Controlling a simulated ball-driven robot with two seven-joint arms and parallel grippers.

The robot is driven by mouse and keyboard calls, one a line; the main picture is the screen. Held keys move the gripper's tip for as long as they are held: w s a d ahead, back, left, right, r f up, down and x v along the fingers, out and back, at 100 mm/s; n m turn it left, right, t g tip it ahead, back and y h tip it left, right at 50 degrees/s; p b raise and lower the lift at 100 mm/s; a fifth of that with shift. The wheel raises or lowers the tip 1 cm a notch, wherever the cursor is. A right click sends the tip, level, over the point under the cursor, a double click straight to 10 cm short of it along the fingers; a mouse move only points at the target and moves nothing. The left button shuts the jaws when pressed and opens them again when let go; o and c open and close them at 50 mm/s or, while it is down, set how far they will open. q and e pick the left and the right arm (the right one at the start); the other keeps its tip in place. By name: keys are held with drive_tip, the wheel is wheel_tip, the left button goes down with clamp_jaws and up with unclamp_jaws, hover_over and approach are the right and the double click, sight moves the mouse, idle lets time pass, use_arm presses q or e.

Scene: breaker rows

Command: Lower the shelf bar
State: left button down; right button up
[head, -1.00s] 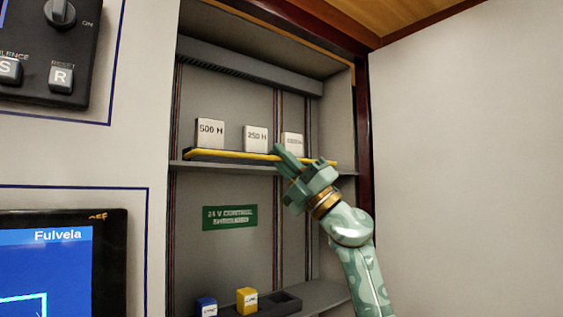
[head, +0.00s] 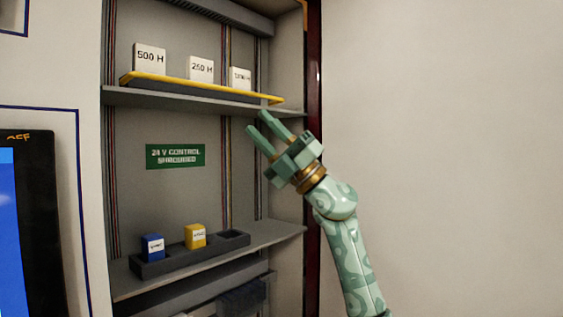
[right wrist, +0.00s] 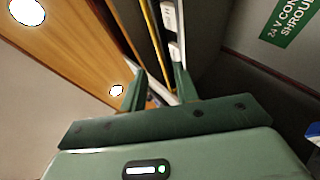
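The shelf bar (head: 200,86) is a thin yellow rail along the front of the upper shelf (head: 150,99), in front of the feet of the white boxes. It also shows in the right wrist view (right wrist: 151,32). My right gripper (head: 256,121) is open and empty, its two fingers apart, just below the right end of the bar and the shelf edge. In the right wrist view the fingers (right wrist: 160,88) are spread, with the bar beyond them. I see no contact with the bar. My left gripper is not in view.
White boxes marked 500 H (head: 149,58), 250 H (head: 201,69) and a third (head: 240,78) stand on the upper shelf. Below are a green sign (head: 175,156) and a dark tray (head: 160,267) holding a blue block (head: 152,247) and a yellow block (head: 195,236).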

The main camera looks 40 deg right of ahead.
drive_tip(key=b+v, duration=0.1)
drive_tip(key=v, duration=0.5)
idle(0.3)
